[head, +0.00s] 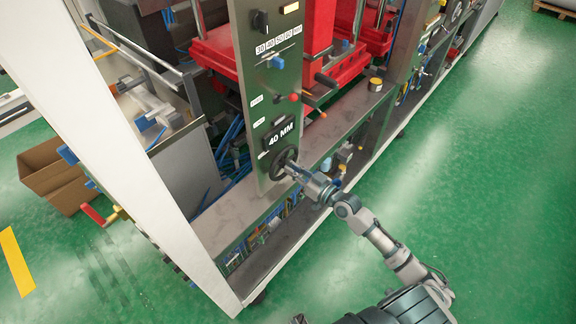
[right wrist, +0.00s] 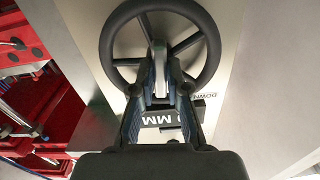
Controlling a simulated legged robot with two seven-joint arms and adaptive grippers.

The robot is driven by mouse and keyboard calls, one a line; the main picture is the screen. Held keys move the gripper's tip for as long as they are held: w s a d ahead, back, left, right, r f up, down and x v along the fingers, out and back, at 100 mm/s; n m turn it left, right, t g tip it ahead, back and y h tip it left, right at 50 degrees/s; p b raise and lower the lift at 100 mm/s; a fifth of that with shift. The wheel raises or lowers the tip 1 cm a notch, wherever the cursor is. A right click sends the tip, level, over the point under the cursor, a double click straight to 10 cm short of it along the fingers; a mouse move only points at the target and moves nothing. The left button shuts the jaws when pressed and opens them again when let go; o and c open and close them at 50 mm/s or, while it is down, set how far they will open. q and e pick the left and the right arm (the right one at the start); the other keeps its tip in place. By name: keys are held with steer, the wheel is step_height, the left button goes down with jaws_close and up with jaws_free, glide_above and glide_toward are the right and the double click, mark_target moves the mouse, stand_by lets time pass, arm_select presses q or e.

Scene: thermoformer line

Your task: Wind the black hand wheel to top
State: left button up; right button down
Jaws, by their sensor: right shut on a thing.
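The black hand wheel (head: 274,168) sits at the lower end of a grey upright panel, below a black "40 MM" plate (head: 280,133). My right gripper (head: 291,168) reaches it from the lower right. In the right wrist view, the spoked wheel rim (right wrist: 213,52) fills the upper middle. There my right gripper (right wrist: 159,78) is shut on a pale grip of the wheel, with its fingers on both sides of it. The plate (right wrist: 172,119) appears upside down and partly hidden behind the fingers. My left gripper is not in view.
Above the wheel, the panel carries a red knob (head: 294,98), a black knob (head: 259,20) and a number scale (head: 278,45). Red machine parts (head: 345,68) stand behind it. A white frame post (head: 120,150) rises on the left. The green floor (head: 480,170) at right is clear.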

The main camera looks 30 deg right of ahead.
steer(key=shift+f, duration=0.15)
steer(key=n, duration=0.4)
steer(key=shift+d+n+b, duration=0.1)
steer(key=shift+n+b, duration=0.3)
steer(key=n, duration=0.4)
steer(key=shift+n, duration=0.4)
